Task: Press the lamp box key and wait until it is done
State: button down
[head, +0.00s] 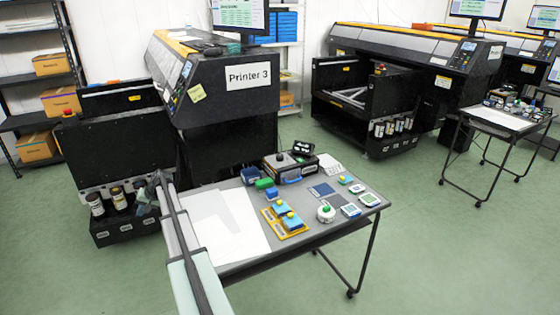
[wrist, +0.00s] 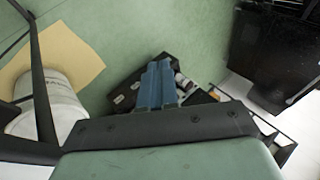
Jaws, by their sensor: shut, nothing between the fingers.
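I cannot tell for sure which device is the lamp box. Several button devices lie on the grey table (head: 258,262) in the head view. Among them are a dark box with a round knob (head: 290,166), a white round device with a green button (head: 326,213), and a yellow tray with blue blocks and yellow-green tops (head: 286,222). My gripper (wrist: 155,84) shows in the wrist view as two blue fingers close together, empty. It points down over a black bottle rack (wrist: 126,97), away from the table devices. In the head view my arm crosses the table's left edge.
White sheets (head: 225,225) cover the table's left part. In the wrist view a white bucket (wrist: 50,98) stands on a tan sheet (wrist: 68,52).

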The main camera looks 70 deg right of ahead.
jog(key=shift+t+h, duration=0.4)
jog(key=s+d+r, duration=0.2)
jog(key=d, duration=0.3)
jog(key=s+d+r, duration=0.2)
jog(key=s+d, duration=0.1)
jog(key=d, duration=0.1)
jog(key=s+d+r, duration=0.2)
jog(key=d, duration=0.3)
jog(key=shift+s+d, duration=0.3)
jog(key=shift+s, duration=0.05)
jog(key=s+d+r+h, duration=0.1)
jog(key=s+d+r, duration=0.1)
jog(key=s+d, duration=0.5)
jog(key=s+d+r, duration=0.3)
jog(key=s+d, duration=0.4)
notch_tip(320, 180, up, 10)
jog(key=r+h, duration=0.1)
jog(key=h, duration=0.1)
send_over(302, 160)
jog(key=shift+d+f+t, duration=0.1)
jog(key=shift+f+t, duration=0.15)
jog(key=shift+t, duration=0.15)
jog(key=shift+f, duration=4.4)
jog(key=shift+f, duration=0.2)
jog(key=shift+f, duration=0.25)
